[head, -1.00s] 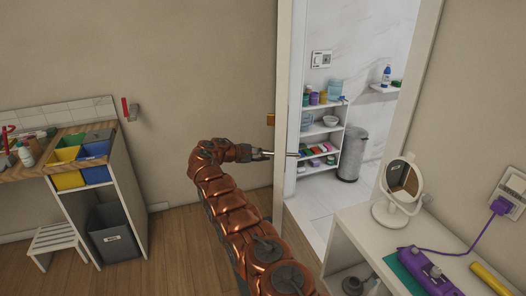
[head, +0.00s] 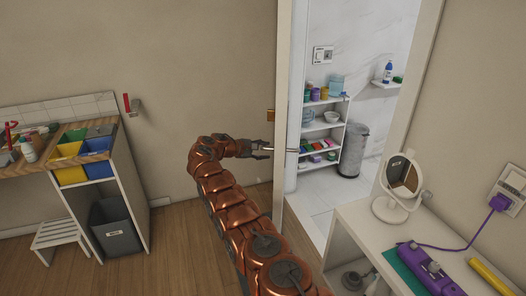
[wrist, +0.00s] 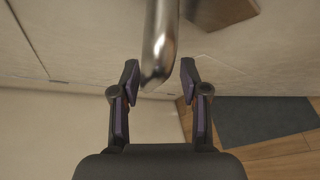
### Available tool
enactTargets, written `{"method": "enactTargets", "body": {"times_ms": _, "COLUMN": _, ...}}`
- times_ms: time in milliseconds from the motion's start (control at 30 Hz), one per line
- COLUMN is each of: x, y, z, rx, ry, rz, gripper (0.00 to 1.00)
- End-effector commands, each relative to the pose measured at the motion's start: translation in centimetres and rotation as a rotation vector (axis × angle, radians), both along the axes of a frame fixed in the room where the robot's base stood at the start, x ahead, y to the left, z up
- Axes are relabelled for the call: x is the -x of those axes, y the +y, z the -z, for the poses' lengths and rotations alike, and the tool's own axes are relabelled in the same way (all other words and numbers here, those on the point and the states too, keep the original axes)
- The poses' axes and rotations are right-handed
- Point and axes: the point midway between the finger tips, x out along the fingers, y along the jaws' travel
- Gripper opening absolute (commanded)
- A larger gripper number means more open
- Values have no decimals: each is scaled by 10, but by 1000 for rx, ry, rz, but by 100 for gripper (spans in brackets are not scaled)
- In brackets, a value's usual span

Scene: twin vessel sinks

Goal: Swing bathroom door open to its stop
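The bathroom door (head: 297,90) shows as a narrow, nearly edge-on white strip at the left side of the doorway, with the bathroom visible past it. A metal lever handle (head: 284,151) sticks out to the left from it. My gripper (head: 262,149) is at the free end of this handle. In the wrist view, the shiny handle (wrist: 161,45) comes down from the top, and its end reaches between the two spread fingertips of my gripper (wrist: 160,75). A gap shows on both sides, so the fingers are not closed on it.
A white counter (head: 350,225) with a round mirror (head: 403,176) is at the right. A sorting cabinet (head: 125,190) and a slatted stool (head: 65,235) are at the left. Wooden floor (head: 185,250) between them is clear.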

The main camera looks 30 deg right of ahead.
Motion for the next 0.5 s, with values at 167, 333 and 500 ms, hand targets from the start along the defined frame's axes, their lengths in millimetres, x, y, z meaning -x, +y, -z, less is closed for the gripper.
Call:
{"method": "enactTargets", "body": {"times_ms": 167, "x": 0, "y": 5, "z": 0, "rx": -2, "ry": 1, "rz": -2, "gripper": 41}}
{"method": "enactTargets", "body": {"times_ms": 333, "x": 0, "y": 19, "z": -6, "rx": -2, "ry": 2, "rz": -3, "gripper": 41}}
{"method": "enactTargets", "body": {"times_ms": 500, "x": 0, "y": 48, "z": -19, "rx": -1, "ry": -1, "rz": -4, "gripper": 41}}
